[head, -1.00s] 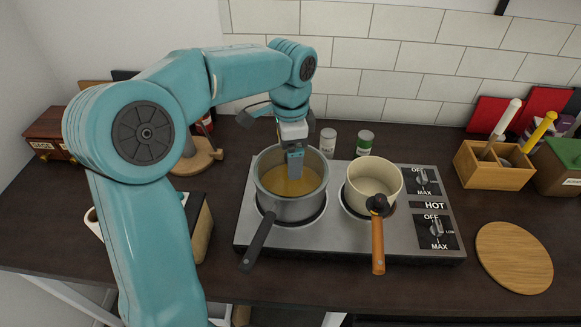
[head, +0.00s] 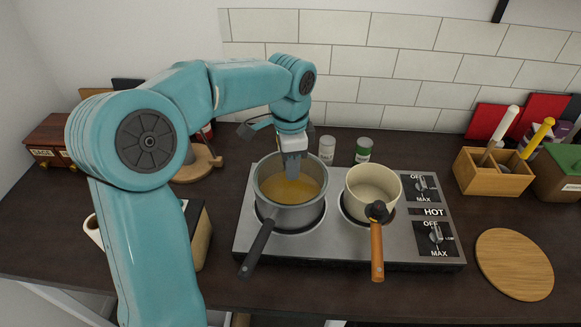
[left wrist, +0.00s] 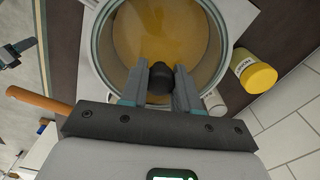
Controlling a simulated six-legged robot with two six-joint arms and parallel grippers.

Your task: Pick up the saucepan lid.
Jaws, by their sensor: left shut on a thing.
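The saucepan lid (left wrist: 140,45) looks like clear glass with a pale rim and a black knob (left wrist: 160,80). In the left wrist view it lies over the yellowish contents of a grey saucepan. My left gripper (left wrist: 160,86) is shut on the black knob, one finger on each side. In the head view my left gripper (head: 292,170) points down at the grey saucepan (head: 290,216), which stands on the left burner. The glass hardly shows there, and I cannot tell whether the lid is lifted off the rim. My right gripper is not in view.
A cream pan (head: 374,205) with a wooden handle stands on the right burner of the hot plate (head: 415,250). Two small jars (head: 327,150) stand behind it. A yellow-capped jar (left wrist: 255,75) is close to the saucepan. A round board (head: 514,264) lies at right.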

